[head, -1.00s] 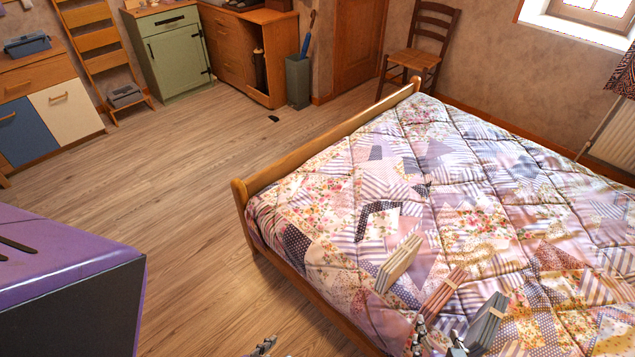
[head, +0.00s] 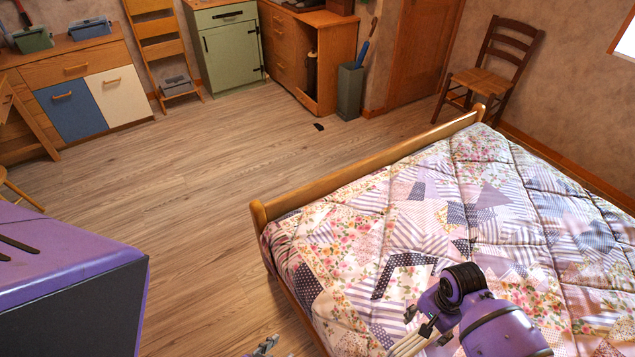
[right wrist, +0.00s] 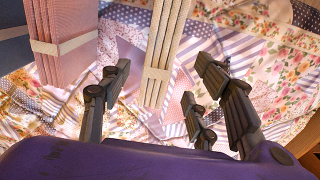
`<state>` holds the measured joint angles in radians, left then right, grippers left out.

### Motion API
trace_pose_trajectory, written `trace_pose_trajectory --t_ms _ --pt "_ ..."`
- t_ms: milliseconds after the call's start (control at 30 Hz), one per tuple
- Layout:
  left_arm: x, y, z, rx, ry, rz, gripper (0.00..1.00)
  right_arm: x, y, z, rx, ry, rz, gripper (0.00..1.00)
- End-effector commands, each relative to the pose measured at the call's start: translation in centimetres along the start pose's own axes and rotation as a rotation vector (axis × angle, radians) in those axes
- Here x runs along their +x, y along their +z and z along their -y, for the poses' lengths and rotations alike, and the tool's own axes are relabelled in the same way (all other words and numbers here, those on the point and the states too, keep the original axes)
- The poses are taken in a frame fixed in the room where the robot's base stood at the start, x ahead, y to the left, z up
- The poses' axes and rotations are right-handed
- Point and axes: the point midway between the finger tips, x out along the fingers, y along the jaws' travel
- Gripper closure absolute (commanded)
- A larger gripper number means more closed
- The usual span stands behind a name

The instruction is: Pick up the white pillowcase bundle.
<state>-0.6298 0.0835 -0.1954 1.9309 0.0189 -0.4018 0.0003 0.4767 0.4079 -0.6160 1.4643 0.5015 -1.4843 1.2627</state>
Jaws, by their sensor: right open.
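The white pillowcase bundle (right wrist: 163,50) is a cream folded stack with a pale band, standing on the quilt in the right wrist view. Part of it shows at the bottom of the head view (head: 408,344), partly covered by my right arm. My right gripper (right wrist: 160,78) is open, with one finger left of the bundle and the others to its right; I cannot tell whether any finger touches it. In the head view my right gripper (head: 428,328) is over the bed. Only a tip of my left gripper (head: 264,346) shows at the bottom edge; its jaws are unclear.
A pink banded bundle (right wrist: 62,40) stands close to the left of the white one, with a dark blue-grey one (right wrist: 14,55) beyond. The patchwork quilt (head: 480,190) covers the bed, edged by a wooden footboard (head: 350,165).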

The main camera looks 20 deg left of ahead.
Motion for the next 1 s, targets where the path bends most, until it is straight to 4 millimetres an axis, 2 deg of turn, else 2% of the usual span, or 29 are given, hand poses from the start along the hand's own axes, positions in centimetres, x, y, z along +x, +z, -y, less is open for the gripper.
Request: trace_pose_trajectory --t_ms 133,433,567,767,1000 --pt "-0.2 1.8 0.5 0.011 -0.004 0.031 0.72 1.9 0.1 -0.1 -0.001 0.002 0.001 0.44" --pt "-0.2 1.2 0.8 0.017 -0.007 0.015 0.72 6.1 0.5 -0.3 -0.003 0.001 0.001 0.44" --pt "-0.2 1.2 0.8 0.014 -0.009 0.015 0.72 6.8 0.5 -0.3 -0.003 -0.002 -0.001 0.44" --pt "-0.1 1.1 0.6 0.006 -0.010 0.014 0.72 6.7 0.4 -0.2 -0.004 -0.004 -0.002 0.44" --pt "-0.1 1.3 0.5 0.000 -0.010 0.016 0.72 6.7 0.4 -0.2 -0.004 -0.003 -0.002 0.74"
